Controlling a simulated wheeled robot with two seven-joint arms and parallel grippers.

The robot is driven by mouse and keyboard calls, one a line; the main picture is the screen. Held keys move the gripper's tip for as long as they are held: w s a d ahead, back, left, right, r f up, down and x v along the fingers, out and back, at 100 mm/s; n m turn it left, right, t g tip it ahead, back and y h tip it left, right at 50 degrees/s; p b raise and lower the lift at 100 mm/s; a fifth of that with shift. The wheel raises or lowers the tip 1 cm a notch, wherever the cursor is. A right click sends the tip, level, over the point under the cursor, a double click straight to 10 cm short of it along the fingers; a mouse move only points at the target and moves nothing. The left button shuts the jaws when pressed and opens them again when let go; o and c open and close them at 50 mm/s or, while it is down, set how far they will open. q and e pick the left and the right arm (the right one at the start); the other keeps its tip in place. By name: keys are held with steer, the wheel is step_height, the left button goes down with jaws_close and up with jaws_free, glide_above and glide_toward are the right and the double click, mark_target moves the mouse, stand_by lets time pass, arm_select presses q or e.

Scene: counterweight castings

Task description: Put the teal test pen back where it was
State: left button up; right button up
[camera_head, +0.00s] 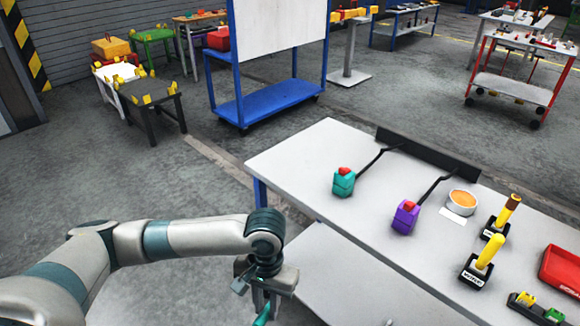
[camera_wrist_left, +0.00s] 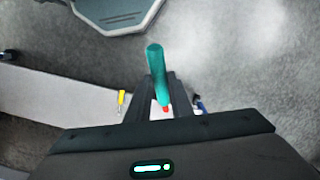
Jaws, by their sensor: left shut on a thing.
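My left gripper (camera_head: 266,300) is shut on the teal test pen (camera_head: 262,318), low in the head view, in front of the white workbench and left of its near part. In the left wrist view the gripper (camera_wrist_left: 160,98) points away from the camera with the teal pen (camera_wrist_left: 156,72) between its two dark fingers. A small red part shows at the pen's end nearer the camera. In the head view most of the pen is hidden by the gripper or cut off by the bottom edge. My right gripper is not in view.
On the workbench (camera_head: 310,160) stand a teal block (camera_head: 344,183) and a purple block (camera_head: 405,218), each with a dark lead. Right of them are an orange-filled dish (camera_head: 463,200), two black stands with yellow handles (camera_head: 486,255) (camera_head: 503,215) and a red tray (camera_head: 563,268). A lower pale surface (camera_head: 340,280) lies in front.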

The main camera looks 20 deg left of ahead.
arm_select(q)
steer(key=shift+a, duration=0.35)
steer(key=shift+w, duration=0.15)
